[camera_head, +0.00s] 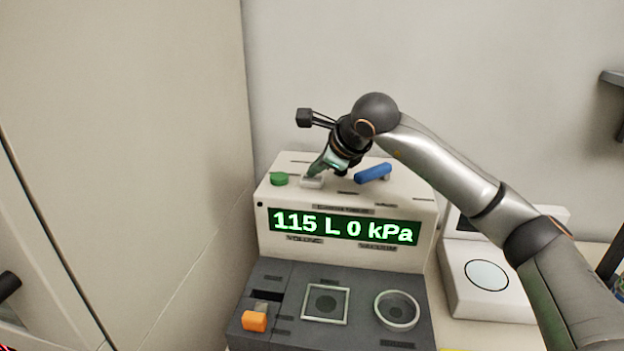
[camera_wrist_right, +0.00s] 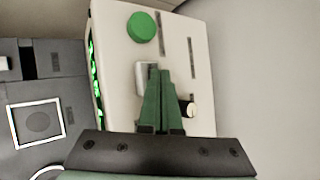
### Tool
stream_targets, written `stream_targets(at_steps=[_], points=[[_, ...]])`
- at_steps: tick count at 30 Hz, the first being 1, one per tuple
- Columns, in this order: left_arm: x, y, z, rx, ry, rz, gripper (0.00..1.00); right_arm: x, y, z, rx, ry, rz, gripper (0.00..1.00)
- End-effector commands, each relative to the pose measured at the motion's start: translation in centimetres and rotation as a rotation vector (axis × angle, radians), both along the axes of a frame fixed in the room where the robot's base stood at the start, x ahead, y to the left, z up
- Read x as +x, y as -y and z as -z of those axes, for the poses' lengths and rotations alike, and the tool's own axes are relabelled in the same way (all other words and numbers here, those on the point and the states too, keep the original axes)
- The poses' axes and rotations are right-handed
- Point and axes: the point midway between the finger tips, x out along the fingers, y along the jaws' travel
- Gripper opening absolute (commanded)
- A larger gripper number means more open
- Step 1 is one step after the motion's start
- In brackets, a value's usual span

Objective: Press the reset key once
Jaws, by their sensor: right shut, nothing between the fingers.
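The particle classifier (camera_head: 262,225) is a cream unit whose green display reads "115 L 0 kPa". On its top are a round green button (camera_head: 279,179), a pale rectangular key (camera_head: 312,183) and a blue lever (camera_head: 373,173). The labels there are too small to read, so I cannot tell which is the reset key. My right gripper (camera_head: 315,172) is shut and empty, its tips at the pale key. In the right wrist view the gripper's green fingers (camera_wrist_right: 155,72) partly cover the pale key (camera_wrist_right: 142,78); contact is unclear. The green button (camera_wrist_right: 142,27) is beyond them. My left gripper is not in view.
In front is a dark panel (camera_head: 272,328) with an orange slider (camera_head: 254,321), a square frame (camera_head: 326,304) and a round ring (camera_head: 397,310). A white device (camera_head: 487,302) stands at the right. A tall cabinet (camera_head: 130,150) is at the left and a plain wall behind.

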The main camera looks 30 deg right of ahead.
Motion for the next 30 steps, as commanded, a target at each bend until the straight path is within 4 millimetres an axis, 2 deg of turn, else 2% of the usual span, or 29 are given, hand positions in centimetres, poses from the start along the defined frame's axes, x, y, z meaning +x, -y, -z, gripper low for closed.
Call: stream_targets(at_steps=[30], points=[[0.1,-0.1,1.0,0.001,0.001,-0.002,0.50,0.0,0.0,1.4,-0.001,-0.003,0.001,0.00]])
